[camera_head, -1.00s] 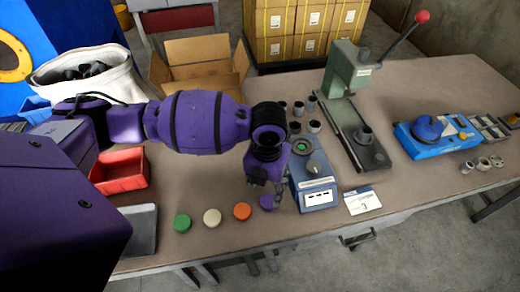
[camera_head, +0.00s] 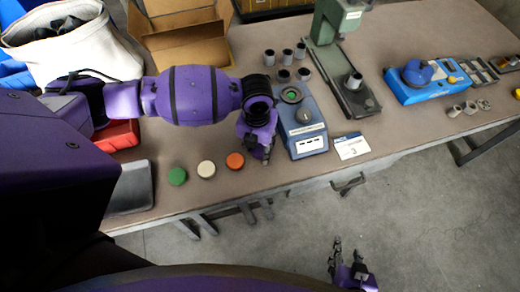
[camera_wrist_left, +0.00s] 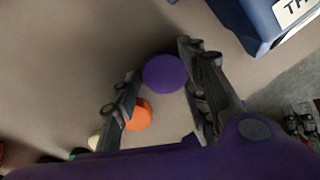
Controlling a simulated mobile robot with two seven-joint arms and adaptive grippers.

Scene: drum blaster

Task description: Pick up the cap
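A purple cap (camera_wrist_left: 165,72) lies on the table between the fingertips of my left gripper (camera_wrist_left: 158,60) in the left wrist view. The fingers are spread, and I see no clear grip on the cap. In the head view my left gripper (camera_head: 262,152) points down just right of the orange cap and hides the purple one. The orange cap (camera_head: 235,161), white cap (camera_head: 206,169) and green cap (camera_head: 177,176) lie in a row to its left. My right gripper (camera_head: 347,250) is empty in front of the table, its fingers apart.
A blue-grey device (camera_head: 303,128) stands close to the right of my left gripper, with a label card (camera_head: 351,147) beside it. A dark tray (camera_head: 131,188) and a red bin (camera_head: 117,136) are at left. A green press (camera_head: 338,65) stands behind.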

